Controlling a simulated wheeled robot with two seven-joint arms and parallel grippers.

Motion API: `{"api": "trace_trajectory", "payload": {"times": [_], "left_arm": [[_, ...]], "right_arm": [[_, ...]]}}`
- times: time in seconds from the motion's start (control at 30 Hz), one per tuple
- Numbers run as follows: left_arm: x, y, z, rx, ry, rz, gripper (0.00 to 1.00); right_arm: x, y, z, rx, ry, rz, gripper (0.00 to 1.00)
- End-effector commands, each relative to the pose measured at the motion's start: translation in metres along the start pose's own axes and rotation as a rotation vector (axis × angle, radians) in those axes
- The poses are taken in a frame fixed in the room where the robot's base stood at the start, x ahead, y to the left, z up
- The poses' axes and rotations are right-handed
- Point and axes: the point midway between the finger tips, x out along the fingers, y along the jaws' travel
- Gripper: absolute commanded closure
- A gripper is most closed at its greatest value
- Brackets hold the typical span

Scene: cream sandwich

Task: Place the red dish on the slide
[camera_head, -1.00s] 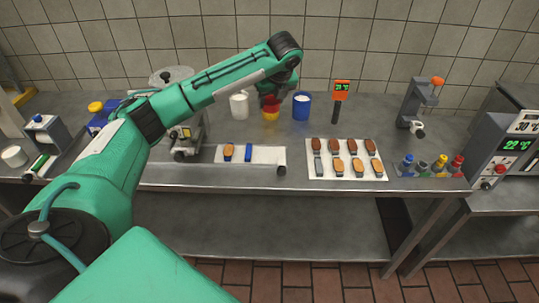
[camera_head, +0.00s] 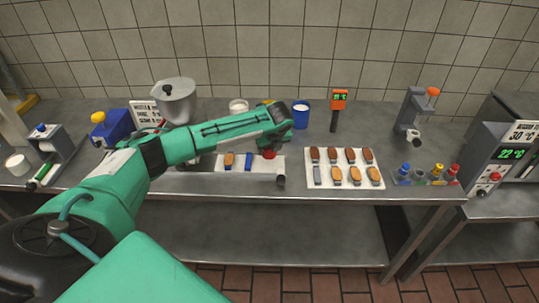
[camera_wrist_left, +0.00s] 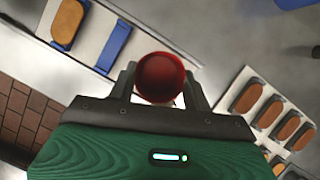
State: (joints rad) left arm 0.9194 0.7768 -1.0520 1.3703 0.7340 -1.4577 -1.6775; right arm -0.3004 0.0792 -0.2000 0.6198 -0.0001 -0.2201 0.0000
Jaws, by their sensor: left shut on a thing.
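The red dish (camera_head: 269,155) is held in my left gripper (camera_head: 270,149), above the right part of the long white slide (camera_head: 262,174). In the left wrist view the round red dish (camera_wrist_left: 161,77) sits between the two fingers of the left gripper (camera_wrist_left: 160,88), which are shut on it. The slide (camera_wrist_left: 93,34) carries an orange-brown piece on a blue base and a bare blue piece toward its left. The dish is apart from both pieces. I cannot tell whether the dish touches the slide. My right gripper is not in view.
A white tray (camera_head: 318,184) of several brown and orange pieces lies to the right. Behind the arm stand a blue cup (camera_head: 301,117), a white pot (camera_head: 238,105) and a metal hopper (camera_head: 175,95).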

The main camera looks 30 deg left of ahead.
Motion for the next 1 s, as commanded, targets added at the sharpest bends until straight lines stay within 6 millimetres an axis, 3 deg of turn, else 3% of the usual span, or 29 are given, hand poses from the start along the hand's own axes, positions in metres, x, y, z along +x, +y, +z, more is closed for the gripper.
{"api": "trace_trajectory", "payload": {"times": [0.27, 0.63, 0.67, 0.73, 1.0], "left_arm": [[0.034, 0.001, -0.015, 0.000, 0.002, 0.003, 0.72], [0.039, 0.001, -0.017, 0.000, 0.001, 0.002, 0.72], [0.039, 0.001, -0.016, 0.000, 0.001, 0.001, 0.45], [0.038, 0.001, -0.016, 0.000, 0.001, 0.001, 0.31], [0.038, 0.001, -0.016, 0.000, 0.000, 0.001, 0.29]], "right_arm": [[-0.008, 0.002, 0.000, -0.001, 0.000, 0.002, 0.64], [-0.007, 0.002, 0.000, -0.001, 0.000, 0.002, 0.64], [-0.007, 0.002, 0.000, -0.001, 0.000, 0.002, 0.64], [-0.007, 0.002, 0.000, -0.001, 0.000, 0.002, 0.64], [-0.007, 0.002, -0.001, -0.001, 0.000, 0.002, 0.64]]}}
